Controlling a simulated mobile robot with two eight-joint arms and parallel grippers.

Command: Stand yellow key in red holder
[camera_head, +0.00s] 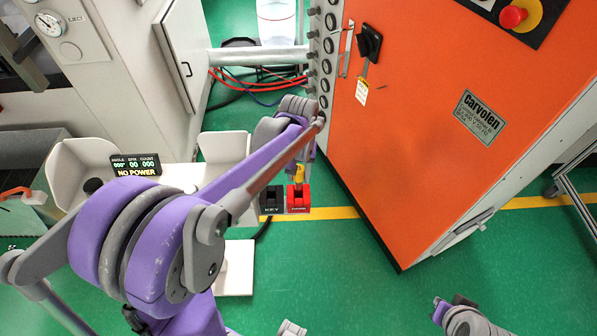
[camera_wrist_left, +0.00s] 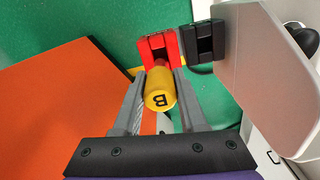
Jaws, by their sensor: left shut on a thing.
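The yellow key (camera_head: 299,172) is a short yellow cylinder; its end marked "B" faces the camera in the left wrist view (camera_wrist_left: 160,92). My left gripper (camera_head: 308,164) is shut on it, with one grey finger on each side in the left wrist view (camera_wrist_left: 157,100). The red holder (camera_head: 299,199) is a small slotted block at the end of the white panel, also seen in the left wrist view (camera_wrist_left: 157,46). The key is right at the red holder and overlaps it in both views. Whether its lower end is in the slot is hidden.
A black holder (camera_head: 272,201) labelled KEY stands beside the red one. The orange cabinet (camera_head: 440,130) is close on the right, with a black switch handle (camera_head: 369,43). A display (camera_head: 136,165) reads NO POWER. Green floor (camera_head: 340,275) is open below.

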